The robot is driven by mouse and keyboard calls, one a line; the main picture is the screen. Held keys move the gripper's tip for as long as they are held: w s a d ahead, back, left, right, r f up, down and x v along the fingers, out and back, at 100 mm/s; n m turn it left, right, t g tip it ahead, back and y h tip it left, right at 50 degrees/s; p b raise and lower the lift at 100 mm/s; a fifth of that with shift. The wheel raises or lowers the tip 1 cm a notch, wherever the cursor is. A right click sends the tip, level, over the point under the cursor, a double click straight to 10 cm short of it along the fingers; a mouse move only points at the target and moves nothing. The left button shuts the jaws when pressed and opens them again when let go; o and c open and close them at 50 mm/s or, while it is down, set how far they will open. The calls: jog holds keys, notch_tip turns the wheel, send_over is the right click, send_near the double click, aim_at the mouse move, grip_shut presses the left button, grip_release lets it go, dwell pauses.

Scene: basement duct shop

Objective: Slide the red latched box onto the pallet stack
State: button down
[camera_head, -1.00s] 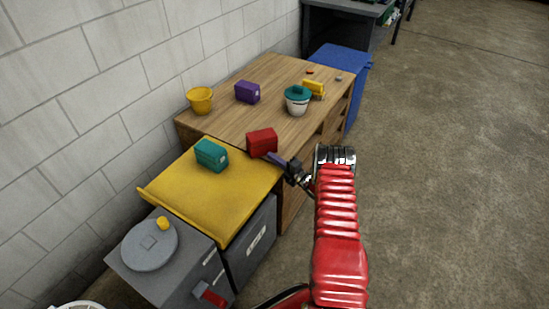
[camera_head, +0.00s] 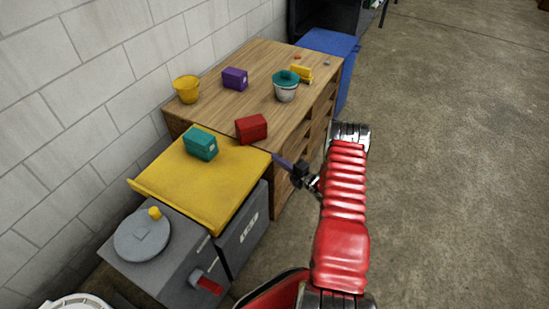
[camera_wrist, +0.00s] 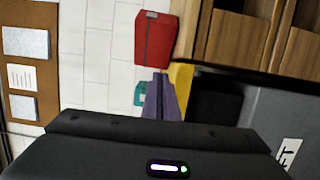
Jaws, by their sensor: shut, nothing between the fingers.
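The red box (camera_head: 251,128) sits at the near edge of the wooden bench, beside the yellow top. My gripper (camera_head: 279,159) has purple fingers and is to the right of and nearer than the box, off the bench's front edge. In the wrist view the fingers of my gripper (camera_wrist: 158,78) are closed together and empty. I cannot identify a pallet stack in these views.
The yellow top (camera_head: 205,183) lies over grey cabinets and bears a teal box (camera_head: 201,143). The wooden bench (camera_head: 232,108) holds a yellow bucket (camera_head: 187,89), purple box (camera_head: 235,78), teal-lidded pot (camera_head: 286,86) and yellow object (camera_head: 301,73). A blue bin (camera_head: 335,50) stands behind. Floor at right is clear.

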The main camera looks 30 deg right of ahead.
jog(key=w+r+m+g+h, duration=0.1)
jog(key=w+r+m+h, duration=0.1)
jog(key=w+r, duration=0.5)
jog(key=w+r+m+g+h, duration=0.2)
jog(key=w+r, duration=0.1)
jog(key=r, duration=0.8)
jog(key=s+a+r+m+g+h, duration=0.1)
jog(key=s+a+r+m+h, duration=0.15)
jog(key=r, duration=0.65)
jog(key=s+a+r+m+g+h, duration=0.15)
jog(key=a+r+m, duration=0.25)
jog(key=r, duration=0.4)
jog(key=s+a+r+m+g, duration=0.1)
jog(key=s+a+r+m, duration=0.2)
jog(key=s+a+r, duration=0.4)
jog(key=s+a+r+m+g, duration=0.2)
jog(key=s+a+m, duration=0.15)
jog(key=s, duration=0.55)
jog(key=s+a+m+g+y, duration=0.1)
jog(key=s+a+m, duration=0.1)
jog(key=s+a, duration=0.4)
jog(key=s+a+m+g+y, duration=0.2)
jog(key=s+a, duration=0.5)
jog(key=s, duration=1)
jog(key=shift+a+f, duration=0.2)
jog(key=shift+f, duration=0.2)
